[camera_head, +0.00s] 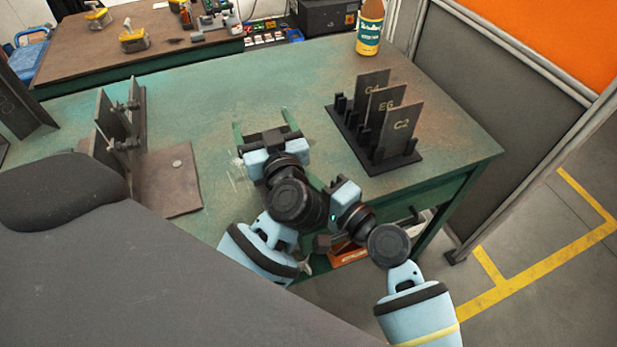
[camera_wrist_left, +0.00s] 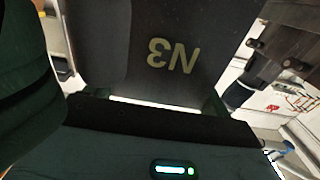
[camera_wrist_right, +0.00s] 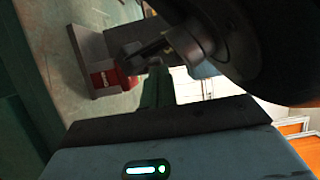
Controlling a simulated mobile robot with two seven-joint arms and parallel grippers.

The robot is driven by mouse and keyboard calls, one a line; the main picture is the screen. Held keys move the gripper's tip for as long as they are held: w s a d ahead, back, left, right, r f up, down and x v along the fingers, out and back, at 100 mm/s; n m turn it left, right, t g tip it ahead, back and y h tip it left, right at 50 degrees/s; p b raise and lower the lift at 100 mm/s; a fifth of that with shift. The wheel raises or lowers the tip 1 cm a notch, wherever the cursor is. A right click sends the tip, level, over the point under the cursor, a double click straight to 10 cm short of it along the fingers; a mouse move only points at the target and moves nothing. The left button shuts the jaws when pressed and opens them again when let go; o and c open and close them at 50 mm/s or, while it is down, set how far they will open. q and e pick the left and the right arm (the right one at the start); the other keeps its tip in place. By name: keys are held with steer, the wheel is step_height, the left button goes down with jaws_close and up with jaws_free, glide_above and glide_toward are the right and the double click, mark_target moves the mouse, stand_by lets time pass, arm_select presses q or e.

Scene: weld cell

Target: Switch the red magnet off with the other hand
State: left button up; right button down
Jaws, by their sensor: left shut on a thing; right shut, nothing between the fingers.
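The red magnet (camera_wrist_right: 103,78) shows in the right wrist view, low against a grey upright piece (camera_wrist_right: 90,42) on the green table. I cannot make it out in the head view. My left gripper (camera_head: 265,135) is over the table's near side in the head view. In the left wrist view a dark plate marked N3 (camera_wrist_left: 170,35) lies in front of its palm, and the gripper is shut on it. My right gripper (camera_head: 325,240) is shut and empty, beside and below the left wrist. Its fingers (camera_wrist_right: 156,85) are apart from the magnet in the picture.
A rack (camera_head: 360,145) holds plates marked C2, E6 and G4. A bottle (camera_head: 369,30) stands behind it. A fixture with upright dark plates (camera_head: 122,130) and a brown base plate (camera_head: 170,180) stands left. A large dark surface hides the lower left. Bare table lies around the left gripper.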

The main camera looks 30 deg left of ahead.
steer(key=shift+d, duration=0.1)
steer(key=d, duration=0.2)
steer(key=w+d, duration=0.1)
steer(key=d, duration=0.1)
steer(key=shift+d+f, duration=0.1)
steer(key=shift+d, duration=0.25)
steer(key=c, duration=2.1)
jaws_free()
steer(key=v, duration=0.6)
steer(key=s+v, duration=0.1)
steer(key=v, duration=0.1)
steer(key=shift+d, duration=0.25)
steer(key=shift+c, duration=0.2)
